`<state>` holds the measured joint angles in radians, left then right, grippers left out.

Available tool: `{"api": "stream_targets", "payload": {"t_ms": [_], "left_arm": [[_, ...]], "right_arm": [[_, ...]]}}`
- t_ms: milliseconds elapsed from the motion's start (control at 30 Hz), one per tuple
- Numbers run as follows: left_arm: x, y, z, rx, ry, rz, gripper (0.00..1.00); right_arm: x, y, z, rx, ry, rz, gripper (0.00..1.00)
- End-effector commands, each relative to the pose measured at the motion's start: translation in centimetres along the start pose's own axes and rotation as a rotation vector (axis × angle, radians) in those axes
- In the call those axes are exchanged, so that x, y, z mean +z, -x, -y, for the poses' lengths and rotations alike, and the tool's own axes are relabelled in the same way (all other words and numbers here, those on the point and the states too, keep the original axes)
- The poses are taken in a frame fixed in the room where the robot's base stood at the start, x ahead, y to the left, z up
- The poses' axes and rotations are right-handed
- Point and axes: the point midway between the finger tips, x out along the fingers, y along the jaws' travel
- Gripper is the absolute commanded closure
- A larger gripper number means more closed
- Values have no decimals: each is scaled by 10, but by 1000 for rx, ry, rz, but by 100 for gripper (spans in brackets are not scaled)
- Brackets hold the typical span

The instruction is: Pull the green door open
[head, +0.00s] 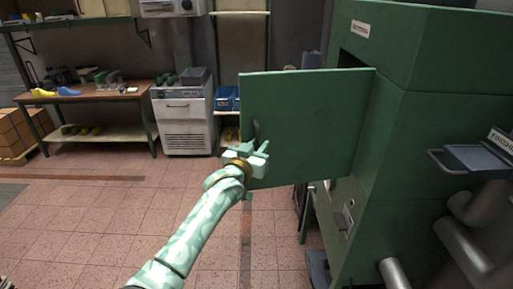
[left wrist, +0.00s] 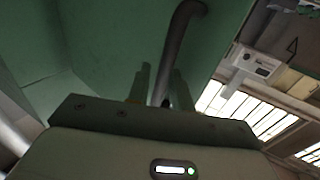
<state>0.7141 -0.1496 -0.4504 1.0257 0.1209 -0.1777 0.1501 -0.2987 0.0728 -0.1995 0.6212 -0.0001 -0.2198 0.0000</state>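The green door (head: 310,120) stands swung out from the green cabinet (head: 430,50), hinged at its right edge, with a dark gap of the opening showing above it. Its dark curved handle (head: 256,130) is near the door's left edge. My left gripper (head: 258,153) is at the lower part of the handle. In the left wrist view the handle (left wrist: 180,40) runs down between the two fingers (left wrist: 159,88), which are close together around it; the gripper looks shut on it. The handle's lower end is hidden. My right gripper is not in view.
A workbench (head: 95,95) with shoe lasts stands at the back left, beside a grey-white cabinet (head: 183,120). A tray (head: 478,158) and pipes (head: 470,245) stick out at the right. The tiled floor (head: 90,215) at left is clear.

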Motion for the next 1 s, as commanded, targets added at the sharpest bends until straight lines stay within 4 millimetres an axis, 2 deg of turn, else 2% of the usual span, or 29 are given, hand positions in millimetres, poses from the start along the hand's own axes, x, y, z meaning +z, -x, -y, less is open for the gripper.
{"api": "stream_targets", "payload": {"t_ms": [333, 467, 667, 1000], "left_arm": [[2, 1, 1, -1, 1, 3, 70], [2, 10, 1, -2, 2, 4, 70], [3, 47, 0, -1, 2, 3, 70], [3, 129, -1, -1, 0, 4, 70]], "right_arm": [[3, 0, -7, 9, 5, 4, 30], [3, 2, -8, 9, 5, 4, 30], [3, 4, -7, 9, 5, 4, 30], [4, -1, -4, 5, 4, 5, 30]]}}
